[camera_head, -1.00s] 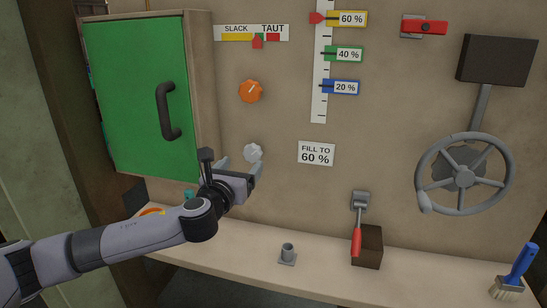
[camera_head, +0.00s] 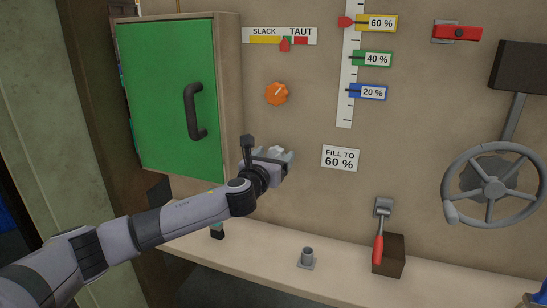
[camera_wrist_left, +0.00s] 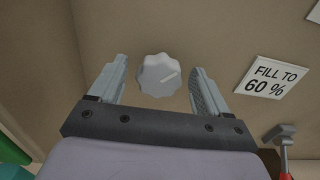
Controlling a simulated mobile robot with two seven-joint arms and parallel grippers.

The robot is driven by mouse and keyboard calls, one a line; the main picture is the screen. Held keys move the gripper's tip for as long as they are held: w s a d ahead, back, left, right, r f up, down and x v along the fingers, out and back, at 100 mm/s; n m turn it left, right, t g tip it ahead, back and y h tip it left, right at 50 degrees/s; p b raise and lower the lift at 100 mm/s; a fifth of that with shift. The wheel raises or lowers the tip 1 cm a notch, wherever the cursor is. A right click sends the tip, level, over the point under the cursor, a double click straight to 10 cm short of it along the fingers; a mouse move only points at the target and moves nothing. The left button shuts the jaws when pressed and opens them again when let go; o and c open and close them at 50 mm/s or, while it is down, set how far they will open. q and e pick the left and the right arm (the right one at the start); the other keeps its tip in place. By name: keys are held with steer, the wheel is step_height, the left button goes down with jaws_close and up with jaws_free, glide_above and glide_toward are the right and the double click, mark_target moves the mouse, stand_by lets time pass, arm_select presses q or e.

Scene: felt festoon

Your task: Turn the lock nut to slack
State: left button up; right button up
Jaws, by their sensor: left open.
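The lock nut appears to be the light grey scalloped knob (camera_wrist_left: 158,75) on the wall, with a pale line on its face pointing to the upper right. In the head view the knob (camera_head: 277,151) is partly hidden by my left gripper (camera_head: 281,155). In the left wrist view my left gripper (camera_wrist_left: 157,82) is open, one finger on each side of the knob, with gaps visible on both sides. The SLACK/TAUT gauge (camera_head: 265,40) has a red pointer (camera_head: 285,45) near the border of the yellow and red bands. My right gripper is not in view.
An orange knob (camera_head: 276,94) is above the grey one. A green cabinet door (camera_head: 165,100) with a dark handle is to the left. A FILL TO 60 % sign (camera_head: 340,158) is to the right. The shelf (camera_head: 330,285) below holds a small grey socket (camera_head: 307,257).

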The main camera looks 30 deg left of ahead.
arm_select(q)
steer(key=c, duration=1)
steer(key=shift+c, duration=0.2)
steer(key=n+p, duration=0.1)
steer(key=n, duration=0.7)
steer(key=shift+a+f+n, duration=0.1)
steer(key=shift+n, duration=0.2)
steer(key=n, duration=0.4)
steer(key=shift+a+f, duration=0.1)
steer(key=n, duration=0.5)
steer(key=shift+f+p, duration=0.1)
steer(key=shift+p, duration=0.25)
steer(key=shift+n, duration=0.3)
